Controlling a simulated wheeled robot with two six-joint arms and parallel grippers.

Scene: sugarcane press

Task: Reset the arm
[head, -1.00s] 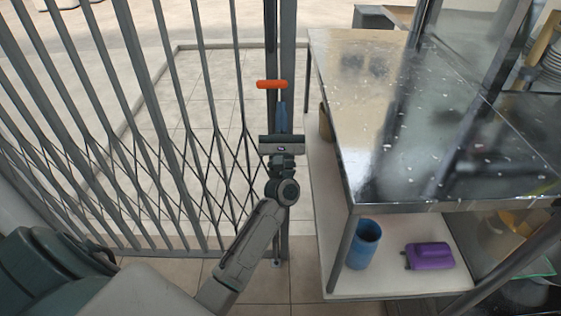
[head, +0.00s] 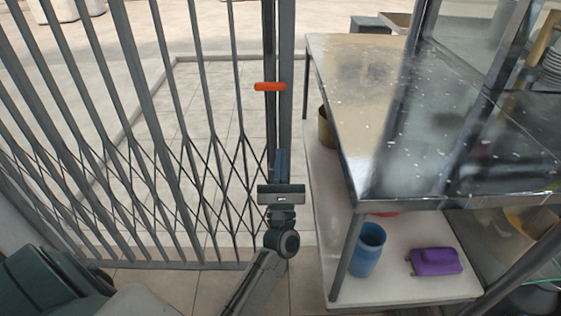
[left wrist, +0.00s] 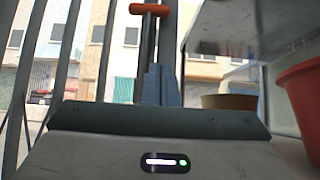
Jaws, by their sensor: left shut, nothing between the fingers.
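My left gripper (head: 281,165) is shut and empty, pointing up and away in the head view. It is in front of the dark gate post, below an orange handle (head: 270,87), with a clear gap between them. In the left wrist view the shut blue fingers (left wrist: 160,85) stand below the same orange handle (left wrist: 149,9). The folding metal gate (head: 150,130) stretches to the left of the gripper. My right gripper is not in view.
A metal-topped table (head: 365,110) stands right of the gripper. Its lower shelf (head: 400,288) holds a blue cup (head: 367,250), a purple box (head: 435,261) and a brown pot (head: 327,128). A red bucket (left wrist: 302,105) shows at right in the left wrist view.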

